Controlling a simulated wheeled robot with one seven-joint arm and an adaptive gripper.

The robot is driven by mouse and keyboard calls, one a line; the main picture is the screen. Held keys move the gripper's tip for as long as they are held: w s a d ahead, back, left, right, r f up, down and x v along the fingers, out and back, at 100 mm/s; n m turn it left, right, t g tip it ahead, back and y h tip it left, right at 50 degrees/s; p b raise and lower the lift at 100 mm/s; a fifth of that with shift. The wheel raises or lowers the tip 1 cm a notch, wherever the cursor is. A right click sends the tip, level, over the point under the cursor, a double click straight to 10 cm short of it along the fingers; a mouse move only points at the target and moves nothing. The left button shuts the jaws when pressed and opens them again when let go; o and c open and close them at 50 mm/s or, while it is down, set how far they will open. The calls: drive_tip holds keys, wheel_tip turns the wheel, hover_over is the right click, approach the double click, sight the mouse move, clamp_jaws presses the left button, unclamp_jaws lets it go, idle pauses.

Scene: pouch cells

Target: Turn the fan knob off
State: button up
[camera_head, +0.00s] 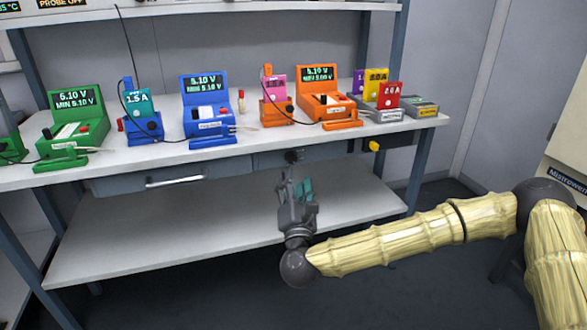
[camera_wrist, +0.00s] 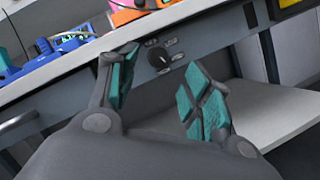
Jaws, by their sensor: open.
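A dark round knob (camera_wrist: 158,57) sits on the grey front panel under the bench top, with small labels around it. In the head view the knob (camera_head: 294,156) is a small dark spot on the panel, just above my gripper. I cannot read the labels or tell which way the knob is set. My gripper (camera_head: 296,178) is open and empty, pointing up at the panel. In the wrist view my gripper (camera_wrist: 160,85) has its teal-padded fingers spread, with the knob seen between them and beyond the tips, apart from both.
The bench top (camera_head: 250,140) overhangs the panel and carries green, blue and orange testers. A drawer handle (camera_head: 174,181) is left of the knob. A yellow knob (camera_head: 374,146) is on a black box at right. The lower shelf (camera_head: 180,225) is bare.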

sight(293, 160)
drive_tip(key=b+x, duration=0.1)
drive_tip(key=x, duration=0.5)
drive_tip(key=shift+w+r, duration=0.1)
drive_tip(key=shift+w, duration=0.1)
drive_tip(key=c, duration=1)
